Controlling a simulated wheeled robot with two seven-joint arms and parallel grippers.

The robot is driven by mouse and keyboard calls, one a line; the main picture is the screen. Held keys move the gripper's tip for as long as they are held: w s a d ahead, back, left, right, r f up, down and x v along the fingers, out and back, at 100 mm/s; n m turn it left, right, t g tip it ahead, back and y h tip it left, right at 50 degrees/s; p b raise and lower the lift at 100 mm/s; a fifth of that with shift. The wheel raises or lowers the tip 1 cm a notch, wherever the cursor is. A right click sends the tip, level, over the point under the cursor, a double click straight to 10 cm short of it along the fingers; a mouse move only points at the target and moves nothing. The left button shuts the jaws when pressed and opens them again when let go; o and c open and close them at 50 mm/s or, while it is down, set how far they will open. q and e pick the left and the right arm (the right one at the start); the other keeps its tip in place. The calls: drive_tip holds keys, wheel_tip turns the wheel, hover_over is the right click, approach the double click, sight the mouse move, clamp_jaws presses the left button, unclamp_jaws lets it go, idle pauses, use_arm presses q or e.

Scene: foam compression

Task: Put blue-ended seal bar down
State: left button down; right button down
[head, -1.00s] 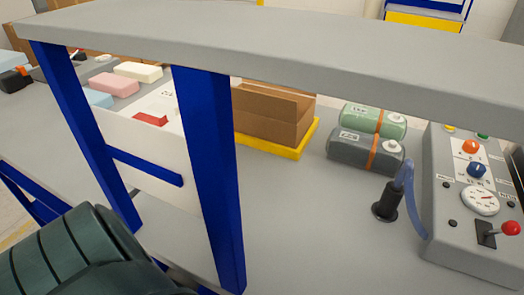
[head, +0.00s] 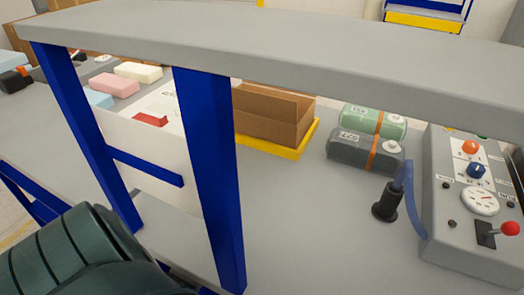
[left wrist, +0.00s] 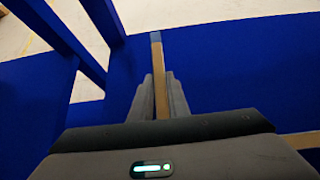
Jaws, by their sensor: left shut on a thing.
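The seal bar (left wrist: 157,60) is a thin tan strip with a blue end (left wrist: 156,37) in the left wrist view. My left gripper (left wrist: 160,85) is shut on it, and the bar sticks out between the fingers, blue end away from the palm. The bar's near end is hidden by the gripper body. A blue surface (left wrist: 225,75) lies behind the bar; I cannot tell whether the bar touches it. Neither the bar nor a gripper shows in the head view. My right gripper is not in view.
A grey raised shelf (head: 300,50) on blue legs (head: 207,170) crosses the head view.

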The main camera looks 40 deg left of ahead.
use_arm(q)
drive_tip(key=c, duration=2.1)
unclamp_jaws()
drive_tip(key=shift+f, duration=0.15)
drive_tip(key=o, duration=0.4)
drive_tip(key=shift+r, duration=0.2)
drive_tip(key=v, duration=1.2)
drive_tip(key=shift+p, duration=0.35)
